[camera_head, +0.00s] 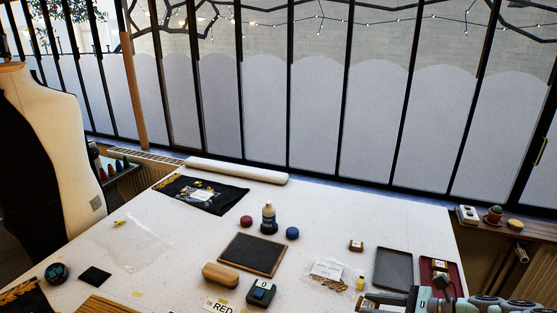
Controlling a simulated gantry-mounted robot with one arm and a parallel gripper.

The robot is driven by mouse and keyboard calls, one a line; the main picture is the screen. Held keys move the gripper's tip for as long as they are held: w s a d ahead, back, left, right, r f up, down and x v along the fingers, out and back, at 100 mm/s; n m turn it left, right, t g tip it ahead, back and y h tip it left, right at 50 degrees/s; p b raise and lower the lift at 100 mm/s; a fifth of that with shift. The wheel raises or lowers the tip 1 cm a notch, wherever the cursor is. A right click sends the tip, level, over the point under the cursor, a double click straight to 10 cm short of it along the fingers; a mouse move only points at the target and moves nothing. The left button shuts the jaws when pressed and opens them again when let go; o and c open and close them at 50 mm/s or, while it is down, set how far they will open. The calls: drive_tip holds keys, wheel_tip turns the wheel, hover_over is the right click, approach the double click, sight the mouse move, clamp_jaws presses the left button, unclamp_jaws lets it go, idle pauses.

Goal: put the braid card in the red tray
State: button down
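I cannot tell for sure which is the braid card. My gripper (368,302) reaches in from the lower right, low in front of the two trays. Something gold-coloured shows at its fingertips, too small and cut off to identify, and whether the fingers are closed on it is unclear.
A dark grey tray (394,269) stands just left of the red tray. A dark framed board (253,255), a wooden brush (220,275) and a bottle (268,218) stand further left.

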drive_tip(key=w+d+f+m+t+h, duration=0.1)
drive_tip(key=w+d+f, duration=0.2)
drive_tip(key=w+d, duration=0.1)
drive_tip(key=shift+d+f+m, duration=0.3)
drive_tip(key=shift+d+f, duration=0.05)
drive_tip(key=shift+d, duration=0.05)
drive_tip(key=shift+w+t, duration=0.1)
drive_tip(key=shift+t, duration=0.3)
drive_tip(key=shift+f, duration=0.2)
drive_tip(key=shift+w+d, duration=0.1)
drive_tip(key=shift+w, duration=0.1)
drive_tip(key=shift+w+d+f+m+h, duration=0.25)
drive_tip(key=shift+w+f+m+h, duration=0.25)
drive_tip(key=shift+f, duration=0.2)
idle(0.4)
